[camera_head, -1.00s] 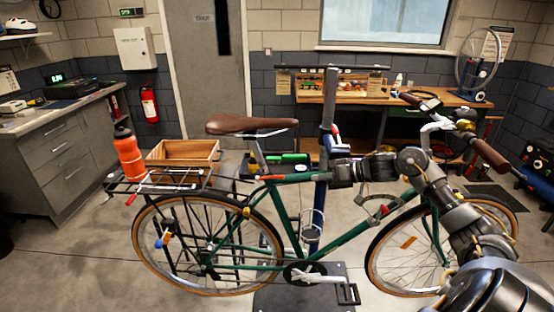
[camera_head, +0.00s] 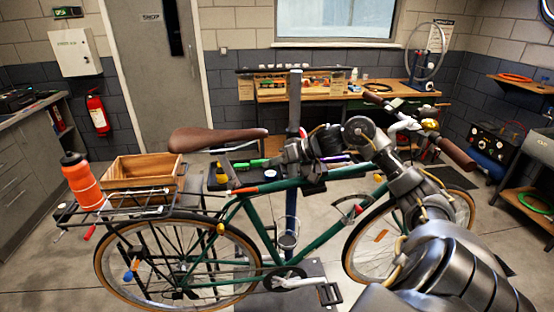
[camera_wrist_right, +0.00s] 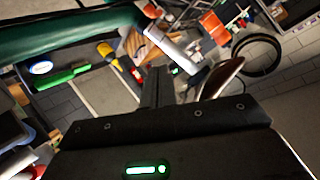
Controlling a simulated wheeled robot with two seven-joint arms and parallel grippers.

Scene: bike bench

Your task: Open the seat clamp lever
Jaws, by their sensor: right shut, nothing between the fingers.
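The green bicycle (camera_head: 322,238) stands with its brown saddle (camera_head: 217,139) on the left. A small orange-red piece (camera_head: 246,189), seemingly the seat clamp lever, sits where the seat tube meets the top tube. I cannot tell its exact pose. My right gripper (camera_head: 283,158) is above the top tube, to the right of and higher than this piece, apart from it. In the right wrist view its fingers (camera_wrist_right: 157,85) are shut and empty. The silver seat post (camera_wrist_right: 178,46) and the saddle (camera_wrist_right: 220,76) lie beyond them. My left gripper is not in view.
A grey repair-stand post (camera_head: 295,98) rises behind my right gripper. An orange bottle (camera_head: 81,184) and a wooden crate (camera_head: 140,173) stand on the rear rack. A tool tray with a green-handled tool (camera_head: 249,164) lies behind the frame.

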